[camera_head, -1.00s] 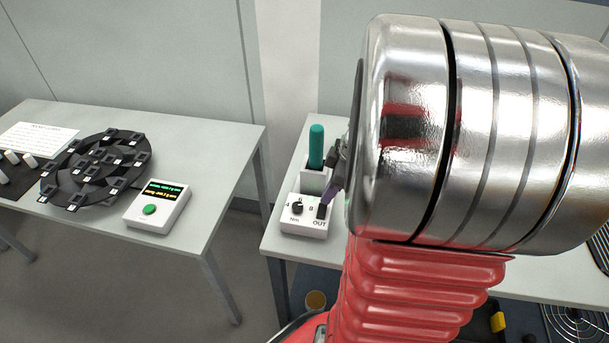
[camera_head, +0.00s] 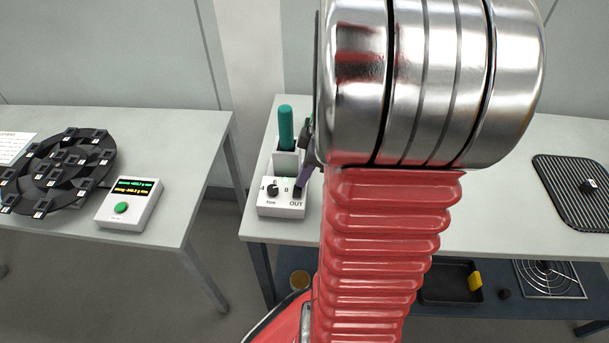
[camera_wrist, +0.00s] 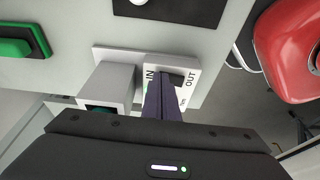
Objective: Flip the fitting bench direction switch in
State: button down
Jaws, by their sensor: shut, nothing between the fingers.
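The direction switch is a dark rocker on a small white box (camera_head: 283,210) at the left front corner of the middle bench. OUT is printed at its near side in the head view. In the wrist view, the white box (camera_wrist: 190,67) shows IN and OUT beside the dark switch (camera_wrist: 173,79). My gripper (camera_head: 302,183) points down at the switch, its dark purple fingers together and empty. In the wrist view, the fingertips (camera_wrist: 164,79) overlap the switch and hide part of it. I cannot tell if they touch it or which way it is set.
A white holder (camera_head: 285,160) with a teal-handled tool (camera_head: 286,127) stands right behind the box. A black rack (camera_head: 575,190) lies at the right. A display box (camera_head: 129,205) sits on the left table.

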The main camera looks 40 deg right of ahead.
jog(key=shift+a, duration=0.15)
jog(key=shift+s+a+r, duration=0.3)
jog(key=shift+s+a, duration=0.15)
jog(key=shift+a, duration=0.05)
dwell(0.4)
jog(key=shift+r, duration=0.25)
jog(key=d+r, duration=0.4)
jog(key=r, duration=0.8)
jog(key=shift+r, duration=0.3)
jog(key=shift+s, duration=0.1)
